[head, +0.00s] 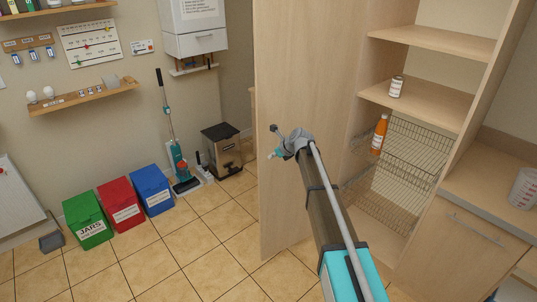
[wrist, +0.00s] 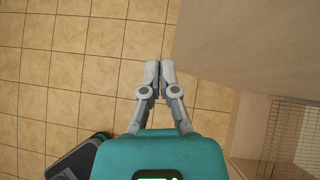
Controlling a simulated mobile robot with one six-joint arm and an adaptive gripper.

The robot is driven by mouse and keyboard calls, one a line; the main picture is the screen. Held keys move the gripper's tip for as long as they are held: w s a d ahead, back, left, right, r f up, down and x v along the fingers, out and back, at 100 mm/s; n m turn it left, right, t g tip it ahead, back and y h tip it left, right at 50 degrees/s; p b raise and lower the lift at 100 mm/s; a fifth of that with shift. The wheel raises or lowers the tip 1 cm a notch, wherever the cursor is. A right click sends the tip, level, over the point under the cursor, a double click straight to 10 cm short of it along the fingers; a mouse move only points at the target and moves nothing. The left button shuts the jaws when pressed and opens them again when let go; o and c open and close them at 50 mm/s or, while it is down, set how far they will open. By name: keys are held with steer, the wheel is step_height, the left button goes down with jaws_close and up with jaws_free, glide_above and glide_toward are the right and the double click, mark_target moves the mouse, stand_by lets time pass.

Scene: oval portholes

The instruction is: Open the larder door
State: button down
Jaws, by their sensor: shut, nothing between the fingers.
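The larder door (head: 305,75) is a tall pale-wood panel. It stands swung wide open to the left of the larder (head: 430,98), whose shelves and wire baskets are exposed. My arm crosses in front of the door's lower part in the head view. My gripper (wrist: 159,68) is shut and empty, with its fingertips together. In the wrist view the fingertips are just left of the pale-wood door panel (wrist: 250,45); whether they touch it cannot be told. In the head view the fingers are hard to make out. No door handle can be clearly identified.
The larder holds a tin (head: 396,87) and an orange bottle (head: 379,134). Green (head: 87,221), red (head: 121,203) and blue (head: 153,189) bins stand by the left wall, near an upright cleaner (head: 178,160) and a dark box (head: 221,150). The tiled floor (head: 190,250) between is clear.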

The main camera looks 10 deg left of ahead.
steer(key=s+a+p+v, duration=0.1)
steer(key=p+v, duration=0.5)
steer(key=v, duration=0.3)
steer(key=shift+s+r, duration=0.35)
steer(key=shift+s, duration=0.1)
steer(key=shift+a, duration=0.2)
steer(key=s+d+f+n+g+h, duration=0.1)
steer(key=s+d+f+n+h, duration=0.1)
steer(key=s+d+n, duration=0.5)
steer(key=s+d+f+n+g+h+b, duration=0.1)
steer(key=s+d+f+n+g+h, duration=0.1)
steer(key=s+d+n, duration=0.6)
steer(key=s+d+f+n+g+h+b, duration=0.1)
steer(key=s+d+n, duration=0.6)
steer(key=s, duration=1)
step_height(320, 180, down, 3)
steer(key=n+g+h, duration=0.1)
steer(key=n+h, duration=0.1)
steer(key=shift+s+d+n+h, duration=0.3)
